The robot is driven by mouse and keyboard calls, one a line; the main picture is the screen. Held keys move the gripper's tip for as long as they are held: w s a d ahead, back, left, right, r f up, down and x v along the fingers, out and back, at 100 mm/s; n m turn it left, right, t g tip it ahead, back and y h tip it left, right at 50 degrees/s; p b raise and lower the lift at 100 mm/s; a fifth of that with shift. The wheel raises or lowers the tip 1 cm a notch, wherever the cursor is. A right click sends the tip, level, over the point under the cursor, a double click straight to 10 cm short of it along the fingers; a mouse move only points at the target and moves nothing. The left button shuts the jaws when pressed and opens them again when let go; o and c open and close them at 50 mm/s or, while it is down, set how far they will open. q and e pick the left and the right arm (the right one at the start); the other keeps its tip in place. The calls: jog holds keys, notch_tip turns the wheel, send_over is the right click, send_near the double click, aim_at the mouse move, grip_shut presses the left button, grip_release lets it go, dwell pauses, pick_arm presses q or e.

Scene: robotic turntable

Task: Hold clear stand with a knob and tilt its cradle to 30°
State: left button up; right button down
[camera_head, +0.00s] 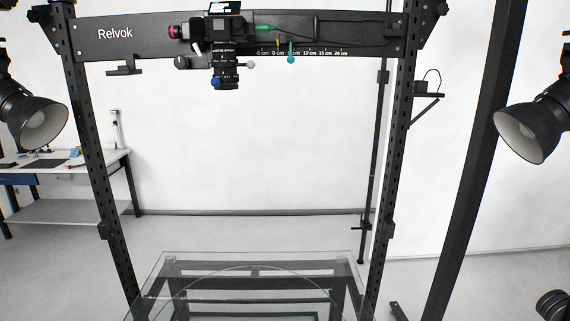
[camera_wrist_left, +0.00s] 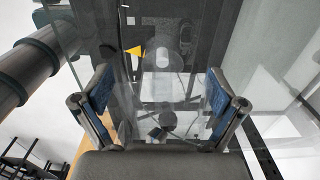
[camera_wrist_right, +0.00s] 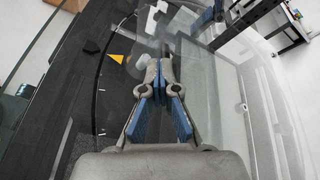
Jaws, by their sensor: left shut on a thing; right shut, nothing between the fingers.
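In the left wrist view a clear stand (camera_wrist_left: 160,88) with see-through panels shows between the fingers of my left gripper (camera_wrist_left: 160,98). The blue pads are well apart, and the gripper is shut on the stand. Its outline is faint, so I cannot tell the cradle's angle or pick out the knob surely. My right gripper (camera_wrist_right: 163,72) is shut and empty, its fingertips together over the glass turntable (camera_wrist_right: 75,125), near the clear, faint shapes at the top of the right wrist view. Neither gripper shows in the head view.
A yellow triangle marker (camera_wrist_right: 117,58) lies left of my right fingertips. A black beam (camera_head: 140,35) with a camera (camera_head: 222,50) spans the frame above the glass top (camera_head: 180,262). Lamps (camera_head: 35,120) stand at both sides. A workbench (camera_head: 60,170) is far left.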

pick_arm(q)
jog(key=shift+s+d, duration=0.15)
jog(key=shift+d, duration=0.1)
pick_arm(e)
jog(key=shift+w+d+f, duration=0.2)
jog(key=shift+f, duration=0.1)
jog(key=shift+w+a+r, duration=0.2)
jog(key=shift+w+r, duration=0.05)
jog(key=shift+w, duration=0.2)
pick_arm(q)
jog(key=shift+s+f, duration=0.1)
pick_arm(e)
jog(key=shift+w+a+r, duration=0.1)
jog(key=shift+r, duration=0.1)
pick_arm(q)
jog(key=shift+a, duration=0.2)
pick_arm(e)
jog(key=d, duration=0.6)
jog(key=shift+w+r, duration=0.15)
jog(key=shift+w, duration=0.2)
